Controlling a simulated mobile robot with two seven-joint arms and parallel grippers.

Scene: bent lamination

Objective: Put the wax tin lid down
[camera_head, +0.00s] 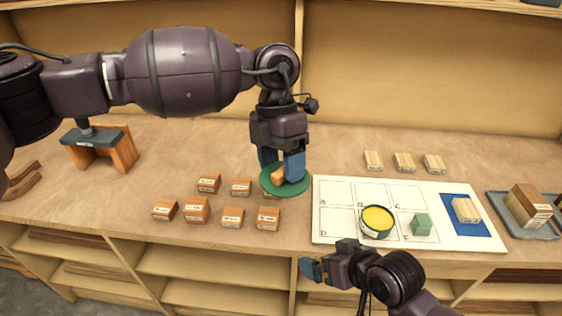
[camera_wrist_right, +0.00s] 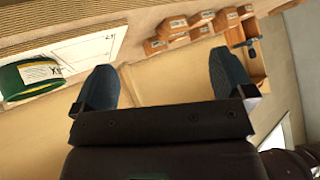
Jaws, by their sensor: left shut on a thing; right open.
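The wax tin lid (camera_head: 308,182) is a flat green disc with a light wooden piece on top. It is at mid-table, just left of the white lettered board. My left gripper (camera_head: 280,172) points down over it, shut on that wooden piece. I cannot tell whether the disc touches the table. The open wax tin (camera_head: 377,220), green with yellow wax, stands on the board; its green side also shows in the right wrist view (camera_wrist_right: 28,78). My right gripper (camera_head: 312,268) is open and empty at the front edge; its spread fingers show in its wrist view (camera_wrist_right: 160,85).
Several small wooden blocks (camera_head: 232,217) stand left and front of the lid, one partly behind it. The white board (camera_head: 335,190) holds a green block (camera_head: 421,224) and a blue mat (camera_head: 480,228). A grey tray (camera_head: 545,232) is at right. The table behind the lid is clear.

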